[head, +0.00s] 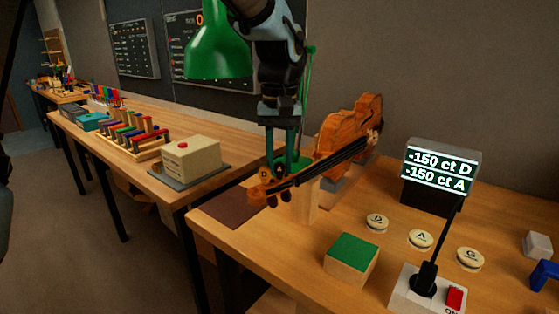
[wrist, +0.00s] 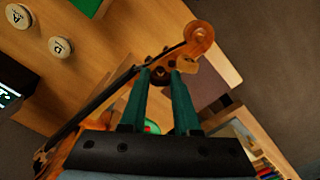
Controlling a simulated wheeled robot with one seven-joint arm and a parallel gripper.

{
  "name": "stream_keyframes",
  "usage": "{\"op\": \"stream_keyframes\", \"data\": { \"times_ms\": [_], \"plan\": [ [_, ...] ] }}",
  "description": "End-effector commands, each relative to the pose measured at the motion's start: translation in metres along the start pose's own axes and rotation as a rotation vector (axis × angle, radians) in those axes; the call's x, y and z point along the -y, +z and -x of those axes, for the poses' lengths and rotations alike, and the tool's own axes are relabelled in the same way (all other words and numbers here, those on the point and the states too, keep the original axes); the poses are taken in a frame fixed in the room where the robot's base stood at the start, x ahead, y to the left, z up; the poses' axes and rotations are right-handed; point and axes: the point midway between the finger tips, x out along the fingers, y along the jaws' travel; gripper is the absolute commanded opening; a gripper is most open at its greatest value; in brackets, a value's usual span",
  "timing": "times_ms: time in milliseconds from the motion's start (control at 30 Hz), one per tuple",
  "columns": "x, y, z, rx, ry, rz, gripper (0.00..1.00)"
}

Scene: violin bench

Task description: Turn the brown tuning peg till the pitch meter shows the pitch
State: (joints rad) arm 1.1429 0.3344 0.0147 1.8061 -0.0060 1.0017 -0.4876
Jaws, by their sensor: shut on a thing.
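The violin (head: 345,130) rests tilted on a wooden stand (head: 304,203), its scroll end toward the front left. My gripper (head: 279,172) is at the pegbox, its green fingers pointing down. A paler peg (wrist: 186,64) stands just right of the fingers, and the scroll (wrist: 199,35) lies beyond. The pitch meter (head: 438,167) reads "-150 ct D" and "-150 ct A" in white on a dark screen.
Buttons D (head: 377,222), A (head: 421,239) and G (head: 470,259) lie right of the violin. A green-topped block (head: 351,258) and a switch box (head: 425,292) with a black lever and red switch stand in front. A green lamp (head: 220,45) hangs close left of my arm.

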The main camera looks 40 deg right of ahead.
Motion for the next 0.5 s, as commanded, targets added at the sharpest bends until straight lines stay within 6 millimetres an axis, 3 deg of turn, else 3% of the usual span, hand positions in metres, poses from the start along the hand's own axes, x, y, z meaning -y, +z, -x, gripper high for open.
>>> {"op": "stream_keyframes", "data": {
  "times_ms": [33, 67, 100, 300, 500],
  "plan": [
    [-0.0002, -0.001, 0.0006, -0.004, 0.001, 0.0, 0.0],
    [-0.0002, -0.001, 0.0006, -0.004, 0.001, 0.0, 0.31],
    [-0.0002, -0.001, 0.0006, -0.003, 0.001, 0.0, 0.35],
    [0.0, -0.0006, 0.0003, -0.002, 0.001, -0.001, 0.58],
    [0.0, -0.0004, 0.0002, -0.001, 0.0, -0.001, 0.6]
  ]
}}
